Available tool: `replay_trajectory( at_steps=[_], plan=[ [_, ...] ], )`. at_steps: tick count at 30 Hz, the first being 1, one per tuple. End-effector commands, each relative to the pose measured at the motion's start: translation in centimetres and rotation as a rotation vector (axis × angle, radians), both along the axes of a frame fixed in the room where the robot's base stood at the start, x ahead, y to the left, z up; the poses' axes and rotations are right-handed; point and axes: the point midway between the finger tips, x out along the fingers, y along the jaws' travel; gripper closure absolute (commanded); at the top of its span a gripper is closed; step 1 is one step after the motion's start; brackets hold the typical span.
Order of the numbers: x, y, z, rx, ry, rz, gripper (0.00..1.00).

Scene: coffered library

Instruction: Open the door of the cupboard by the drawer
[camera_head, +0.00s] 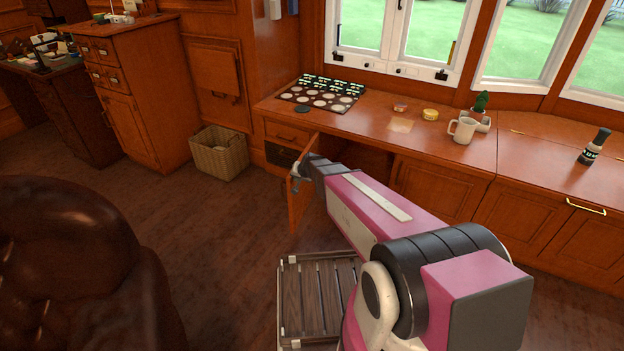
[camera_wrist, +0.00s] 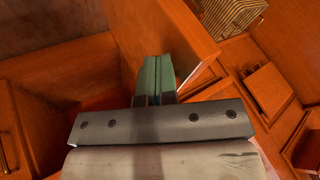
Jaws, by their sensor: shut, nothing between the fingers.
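The cupboard door (camera_head: 302,205) stands swung well out from the counter front, just right of the drawers (camera_head: 286,135). The dark cupboard opening (camera_head: 365,158) shows behind my arm. My gripper (camera_head: 297,175) is at the door, over its inner side as seen from my head camera. In the wrist view the green fingertips (camera_wrist: 157,78) are together and empty, close against the door panel (camera_wrist: 165,30). Whether they touch it cannot be told. My arm hides part of the door and opening.
A wicker basket (camera_head: 219,155) stands left of the drawers and also shows in the wrist view (camera_wrist: 232,14). A leather chair (camera_head: 75,265) fills the lower left. A mug (camera_head: 462,130) and small items stand on the counter (camera_head: 375,125). Floor between chair and door is clear.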

Motion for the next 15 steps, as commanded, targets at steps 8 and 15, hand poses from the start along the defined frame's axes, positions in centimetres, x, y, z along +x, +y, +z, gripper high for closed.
replay_trajectory(
  at_steps=[8, 15],
  plan=[
    [2.7, 6.0, -0.1, 0.000, -0.001, 0.004, 1.00],
    [4.8, 9.7, -0.1, 0.000, 0.001, 0.003, 1.00]
  ],
)
